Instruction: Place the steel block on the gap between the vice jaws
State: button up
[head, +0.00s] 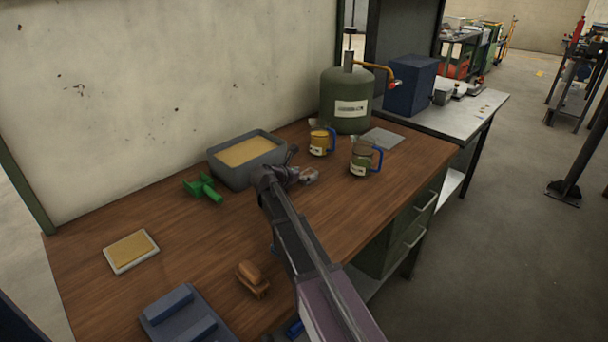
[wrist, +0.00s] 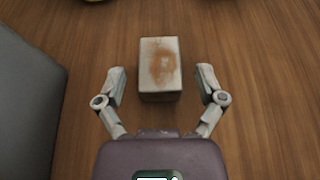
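The steel block (wrist: 160,68) is a pale grey box with rusty brown patches, lying on the wooden bench. In the wrist view it sits between the spread fingers of my gripper (wrist: 161,78), with a clear gap on each side. My gripper is open and holds nothing. In the head view my gripper (head: 290,173) is low over the bench beside the grey bin, and the block is hard to tell from the fingers there. A blue piece with raised bars and a gap between them, seemingly the vice (head: 180,314), is at the bottom left, partly cut off by the frame.
A grey bin (head: 234,178) with yellowish contents stands close left of my gripper. Two mugs (head: 320,143) (head: 361,159) and a green tank (head: 346,98) stand behind. A green part (head: 203,188), a tray (head: 131,251) and an orange-brown brush-like object (head: 253,279) lie leftward and nearer.

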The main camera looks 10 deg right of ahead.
jog(key=shift+r, duration=0.1)
dwell(0.3)
jog(key=shift+r, duration=0.1)
jog(key=p+v, duration=0.5)
jog(key=v, duration=0.7)
dwell(0.5)
